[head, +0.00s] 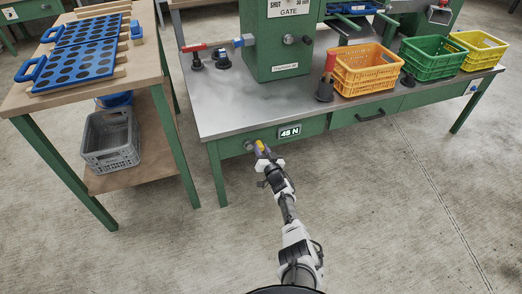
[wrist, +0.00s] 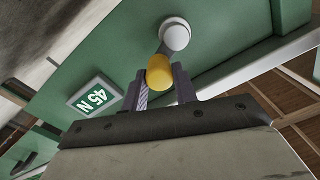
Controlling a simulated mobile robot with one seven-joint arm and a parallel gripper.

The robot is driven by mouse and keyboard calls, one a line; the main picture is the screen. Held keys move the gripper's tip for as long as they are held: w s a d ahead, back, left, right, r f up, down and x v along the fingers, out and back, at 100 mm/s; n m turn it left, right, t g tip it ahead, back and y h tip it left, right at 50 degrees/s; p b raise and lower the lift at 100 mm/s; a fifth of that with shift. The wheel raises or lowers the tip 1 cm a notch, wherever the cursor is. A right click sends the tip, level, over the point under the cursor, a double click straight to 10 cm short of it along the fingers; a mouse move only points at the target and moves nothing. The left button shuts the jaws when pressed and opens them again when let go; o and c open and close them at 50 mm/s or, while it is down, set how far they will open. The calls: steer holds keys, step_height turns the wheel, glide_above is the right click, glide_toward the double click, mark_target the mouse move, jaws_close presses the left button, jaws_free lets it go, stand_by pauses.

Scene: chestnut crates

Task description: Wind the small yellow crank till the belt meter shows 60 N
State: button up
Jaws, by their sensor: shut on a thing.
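The small yellow crank (head: 260,146) is on the green front of the bench, below the top's edge. In the wrist view its yellow handle (wrist: 159,71) sits between my fingertips, with a pale round hub (wrist: 175,35) beyond it. My gripper (head: 263,153) is shut on the handle; it also shows in the wrist view (wrist: 157,84). The belt meter (head: 290,131) is right of the crank and reads 48 N in the head view. In the wrist view the meter (wrist: 94,97) is turned and its last digit is hard to read.
Orange (head: 367,84), green (head: 432,72) and yellow (head: 478,62) crates stand on the bench (head: 222,118). A green machine (head: 278,50) rises behind. A red-handled lever (head: 194,49) is at the left. A side table (head: 75,90) stands further left. The floor around my arm is clear.

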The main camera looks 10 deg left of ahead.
steer(key=shift+w+d, duration=0.1)
stand_by(0.3)
steer(key=o, duration=1)
steer(key=shift+f, duration=0.1)
steer(key=shift+c, duration=0.2)
steer(key=p+v, duration=0.7)
steer(key=v, duration=0.7)
steer(key=shift+p, duration=0.3)
